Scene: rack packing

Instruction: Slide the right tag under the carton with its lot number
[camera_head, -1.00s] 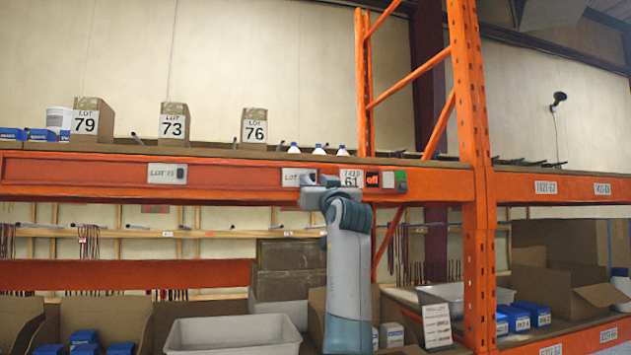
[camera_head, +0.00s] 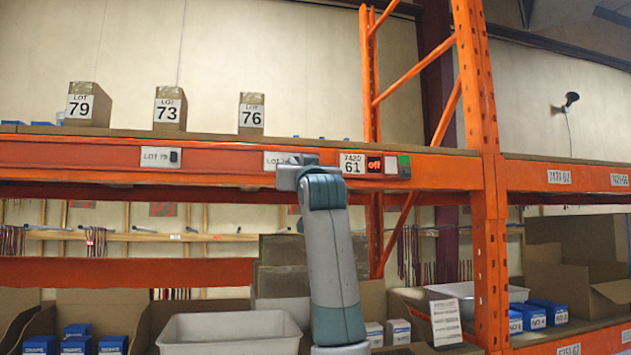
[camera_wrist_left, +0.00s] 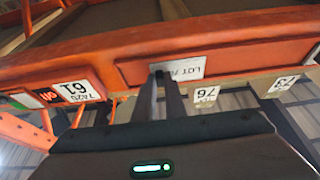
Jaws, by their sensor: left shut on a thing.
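On the shelf stand three brown cartons with white labels: LOT 79 (camera_head: 90,104), LOT 73 (camera_head: 170,108) and LOT 76 (camera_head: 252,113). One white tag (camera_head: 155,156) sits on the orange beam below the LOT 73 carton; its last digit is unclear. My left gripper (camera_head: 288,173) is at the beam, shut on a second white LOT tag (camera_head: 272,161), right of the point below the LOT 76 carton. In the left wrist view the fingers (camera_wrist_left: 162,78) reach this tag (camera_wrist_left: 190,69); its last digit is unclear. My right gripper is out of view.
A 7420 61 label (camera_head: 352,163) and a red "off" display (camera_head: 375,164) are on the beam to the right. An orange upright (camera_head: 487,180) stands further right. Below are a grey bin (camera_head: 230,325) and blue boxes (camera_head: 75,345). The beam between the two tags looks clear.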

